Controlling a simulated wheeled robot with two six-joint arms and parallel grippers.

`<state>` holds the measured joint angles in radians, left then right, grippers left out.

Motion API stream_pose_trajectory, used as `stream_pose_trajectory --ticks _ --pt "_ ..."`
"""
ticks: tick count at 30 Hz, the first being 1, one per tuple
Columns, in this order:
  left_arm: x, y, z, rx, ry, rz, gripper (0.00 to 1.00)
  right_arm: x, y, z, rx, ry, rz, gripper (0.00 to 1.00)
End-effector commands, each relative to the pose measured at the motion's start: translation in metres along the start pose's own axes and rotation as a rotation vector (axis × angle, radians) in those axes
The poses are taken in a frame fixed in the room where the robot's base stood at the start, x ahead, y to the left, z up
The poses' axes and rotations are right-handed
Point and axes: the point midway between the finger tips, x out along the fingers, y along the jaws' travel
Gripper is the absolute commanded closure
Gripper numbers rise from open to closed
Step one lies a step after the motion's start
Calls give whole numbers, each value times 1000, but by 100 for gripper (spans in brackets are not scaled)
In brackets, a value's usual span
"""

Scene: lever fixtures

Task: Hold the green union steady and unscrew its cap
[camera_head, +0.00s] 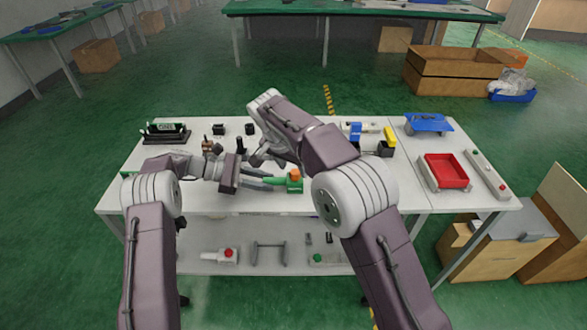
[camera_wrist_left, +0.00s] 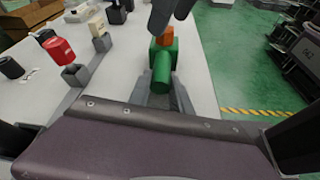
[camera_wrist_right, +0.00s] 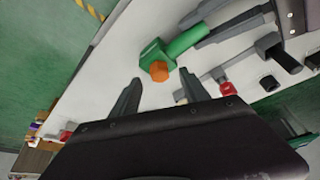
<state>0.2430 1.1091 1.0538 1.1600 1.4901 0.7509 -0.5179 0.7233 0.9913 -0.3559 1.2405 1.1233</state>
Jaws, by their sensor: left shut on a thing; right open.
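The green union (camera_head: 281,182) lies on the white table with its orange cap (camera_head: 295,174) on its right end. In the left wrist view the green body (camera_wrist_left: 164,70) points toward me, and the orange cap (camera_wrist_left: 165,36) is at its far end. My left gripper (camera_head: 264,181) is shut on the green body from the left. My right gripper (camera_head: 258,158) is open and empty, above and behind the union. In the right wrist view, the cap (camera_wrist_right: 159,71) shows beyond and between the open fingertips (camera_wrist_right: 160,80), apart from them.
A red tray (camera_head: 446,171), a blue fixture (camera_head: 428,123) and blue and yellow blocks (camera_head: 355,131) stand on the table's right side. Black and dark fixtures (camera_head: 166,132) stand at the back left. Parts lie on a lower shelf (camera_head: 270,265).

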Motion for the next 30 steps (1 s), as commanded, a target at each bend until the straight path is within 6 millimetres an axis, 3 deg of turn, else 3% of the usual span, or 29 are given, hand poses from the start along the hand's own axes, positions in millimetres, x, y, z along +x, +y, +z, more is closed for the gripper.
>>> stream_pose_trajectory --ticks 6,14,18,20,23,30 --pt "0 0 0 0 1 1 100 21 0 0 1 0 0 47" --pt "0 0 0 0 1 1 100 22 0 0 1 0 0 47" --pt "0 0 0 0 1 1 100 22 0 0 0 0 0 86" --pt "0 0 0 0 1 1 100 22 0 0 0 0 0 100" --pt "0 0 0 0 1 1 100 21 1 0 -14 0 -6 100" --pt "0 0 0 0 1 1 100 22 4 -1 -372 -1 -155 100"
